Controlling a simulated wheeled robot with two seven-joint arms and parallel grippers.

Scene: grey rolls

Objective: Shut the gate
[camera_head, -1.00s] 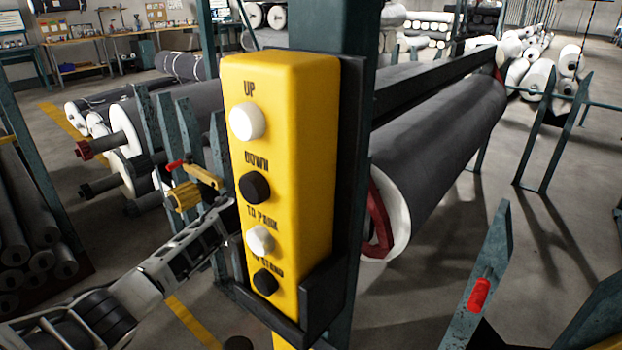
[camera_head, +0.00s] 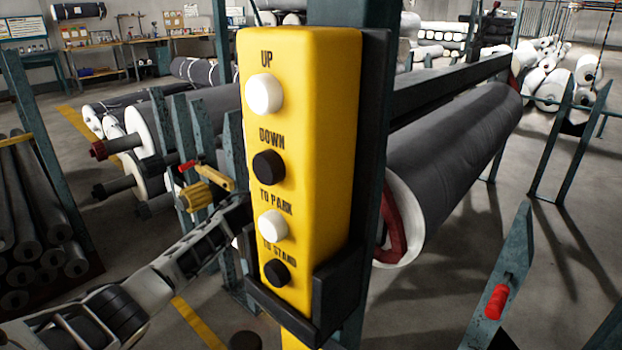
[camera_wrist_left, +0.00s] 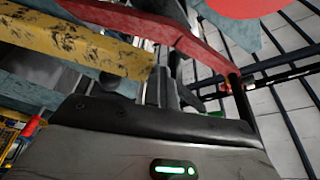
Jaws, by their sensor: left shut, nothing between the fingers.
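No part is plainly marked as the gate. In the head view, a yellow, worn fitting (camera_head: 196,197) with a yellow arm and red tip (camera_head: 187,166) sits by the teal uprights left of the control box. My left gripper (camera_head: 243,208) reaches in beside it, its tips partly hidden by the box. In the left wrist view, a worn yellow bar (camera_wrist_left: 75,40) and a red bar (camera_wrist_left: 175,32) cross just beyond my shut, empty left gripper (camera_wrist_left: 165,85). I cannot tell whether it touches either bar. My right gripper is not in view.
A yellow control box (camera_head: 312,130) with black and white buttons stands on a teal post close in front, blocking the view behind it. A large grey roll (camera_head: 450,150) hangs to its right. A teal upright with a red handle (camera_head: 497,302) stands at the lower right.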

